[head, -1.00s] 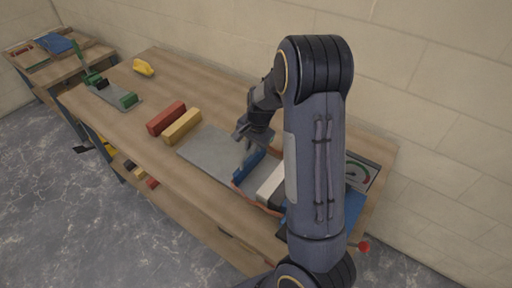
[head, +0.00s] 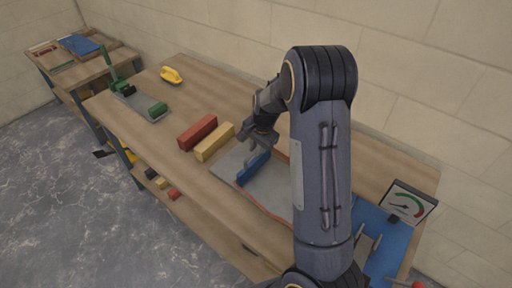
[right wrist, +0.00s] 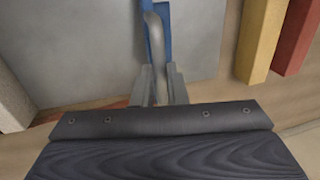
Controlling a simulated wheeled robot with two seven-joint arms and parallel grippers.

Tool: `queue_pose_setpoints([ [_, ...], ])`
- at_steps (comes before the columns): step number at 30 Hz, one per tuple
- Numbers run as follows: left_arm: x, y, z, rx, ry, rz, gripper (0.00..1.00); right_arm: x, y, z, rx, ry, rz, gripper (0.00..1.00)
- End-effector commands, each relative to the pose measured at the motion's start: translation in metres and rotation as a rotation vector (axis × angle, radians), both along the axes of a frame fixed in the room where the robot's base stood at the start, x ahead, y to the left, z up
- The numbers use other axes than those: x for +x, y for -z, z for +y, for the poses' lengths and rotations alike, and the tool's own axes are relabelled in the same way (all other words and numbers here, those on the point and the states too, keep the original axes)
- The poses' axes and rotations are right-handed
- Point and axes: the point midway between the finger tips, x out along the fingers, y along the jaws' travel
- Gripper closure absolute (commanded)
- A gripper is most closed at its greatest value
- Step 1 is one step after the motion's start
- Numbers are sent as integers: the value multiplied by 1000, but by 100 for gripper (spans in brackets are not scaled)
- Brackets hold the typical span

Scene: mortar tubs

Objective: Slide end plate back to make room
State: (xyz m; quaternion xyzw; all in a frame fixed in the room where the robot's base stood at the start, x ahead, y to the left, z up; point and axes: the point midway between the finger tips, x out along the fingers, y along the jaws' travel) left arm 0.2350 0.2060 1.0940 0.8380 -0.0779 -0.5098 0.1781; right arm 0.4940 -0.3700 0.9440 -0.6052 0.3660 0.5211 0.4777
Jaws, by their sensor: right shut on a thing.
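The blue end plate (head: 254,167) stands upright on the grey base plate (head: 228,167), towards its left end. In the right wrist view the blue plate (right wrist: 164,10) is a narrow upright strip, with a grey bent handle (right wrist: 152,30) in front of it. My right gripper (head: 263,145) is at the top of the end plate. In the wrist view its fingers (right wrist: 161,88) are shut on the handle. My right arm hides the right part of the base plate. My left gripper is not in view.
A yellow bar (head: 214,141) and a red bar (head: 197,132) lie left of the base plate. A white block (right wrist: 14,100) shows in the wrist view.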

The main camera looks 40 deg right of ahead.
Motion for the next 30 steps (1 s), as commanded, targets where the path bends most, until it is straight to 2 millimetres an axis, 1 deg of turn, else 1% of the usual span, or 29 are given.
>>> queue_pose_setpoints([
  [2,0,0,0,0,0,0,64,0,-1,-1,-1,0,0,100],
  [3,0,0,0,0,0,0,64,0,-1,-1,-1,0,0,86],
  [8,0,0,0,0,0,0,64,0,0,-1,0,0,1,66],
  [17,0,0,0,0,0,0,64,-1,-2,-1,0,0,1,66],
  [20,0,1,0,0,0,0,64,-2,-12,-1,1,0,-2,66],
  [27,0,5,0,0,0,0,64,-10,-53,-3,0,0,-4,66],
  [30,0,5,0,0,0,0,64,-12,-66,-4,0,-1,-3,66],
])
